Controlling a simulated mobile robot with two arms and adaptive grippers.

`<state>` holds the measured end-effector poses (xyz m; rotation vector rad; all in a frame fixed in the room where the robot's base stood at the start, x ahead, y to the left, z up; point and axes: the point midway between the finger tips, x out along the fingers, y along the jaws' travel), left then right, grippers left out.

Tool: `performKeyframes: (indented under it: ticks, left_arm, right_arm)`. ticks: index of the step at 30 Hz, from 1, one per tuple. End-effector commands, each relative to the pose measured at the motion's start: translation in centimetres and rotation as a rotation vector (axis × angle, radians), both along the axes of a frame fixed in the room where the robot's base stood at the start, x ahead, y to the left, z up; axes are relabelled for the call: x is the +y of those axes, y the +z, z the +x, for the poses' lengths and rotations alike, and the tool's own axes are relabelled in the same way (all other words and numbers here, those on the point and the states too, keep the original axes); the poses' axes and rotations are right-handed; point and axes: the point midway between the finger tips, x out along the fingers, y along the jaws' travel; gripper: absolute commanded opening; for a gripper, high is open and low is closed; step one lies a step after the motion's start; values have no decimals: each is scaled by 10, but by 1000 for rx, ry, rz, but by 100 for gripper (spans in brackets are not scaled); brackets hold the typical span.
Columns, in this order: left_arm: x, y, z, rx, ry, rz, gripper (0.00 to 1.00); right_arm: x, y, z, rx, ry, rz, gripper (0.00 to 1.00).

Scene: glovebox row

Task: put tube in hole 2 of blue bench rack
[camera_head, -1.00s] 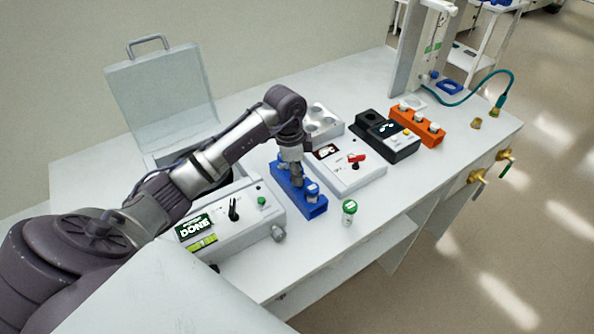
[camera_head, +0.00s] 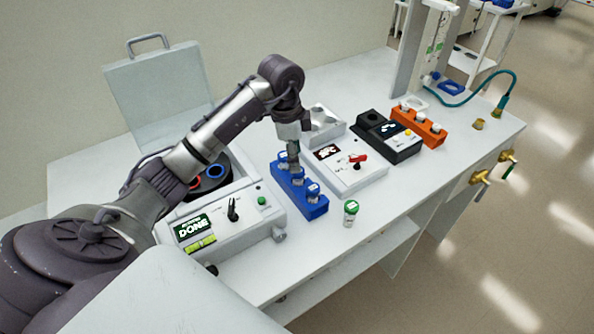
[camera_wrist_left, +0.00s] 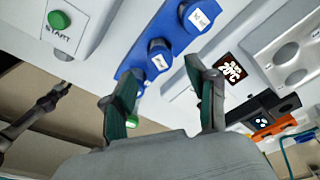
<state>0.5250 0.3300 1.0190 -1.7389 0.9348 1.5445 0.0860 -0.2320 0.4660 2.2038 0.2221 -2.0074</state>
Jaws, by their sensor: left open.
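The blue bench rack (camera_head: 314,211) stands on the near part of the bench, with blue-capped tubes in it. One tube (camera_head: 313,190) is at its near end, and another (camera_head: 284,156) is at its far end beside my left gripper (camera_head: 293,168). In the left wrist view the rack (camera_wrist_left: 179,41) shows a labelled tube (camera_wrist_left: 198,15) and a second one (camera_wrist_left: 160,56). My left gripper (camera_wrist_left: 160,95) is open, its fingers apart above the rack with nothing between them. The hole numbers cannot be read. My right gripper is not in view.
A green-capped vial (camera_head: 350,212) stands right of the rack. A white device reading DONE (camera_head: 236,221), with an open lid (camera_head: 160,90), is at left. A white device with a red switch (camera_head: 347,174), a black device (camera_head: 388,138) and an orange rack (camera_head: 420,126) stand to the right.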

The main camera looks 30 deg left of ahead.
Motion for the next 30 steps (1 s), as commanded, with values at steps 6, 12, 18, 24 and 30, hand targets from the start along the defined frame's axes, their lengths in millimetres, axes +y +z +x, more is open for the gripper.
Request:
performKeyframes:
  ticks: [6, 12, 18, 24, 30]
  left_arm:
    - [5, 41, -2, -4, 2, 3, 58]
    - [6, 58, -4, -2, 1, 1, 58]
    - [6, 59, -4, 0, 1, 0, 58]
    - [6, 59, -4, 0, 1, 0, 58]
    - [6, 59, -4, 0, 0, 0, 58]
  right_arm:
    - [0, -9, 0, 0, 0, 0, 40]
    - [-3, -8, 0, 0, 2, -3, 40]
    - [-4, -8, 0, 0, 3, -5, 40]
    - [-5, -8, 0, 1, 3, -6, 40]
    - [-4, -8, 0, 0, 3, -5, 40]
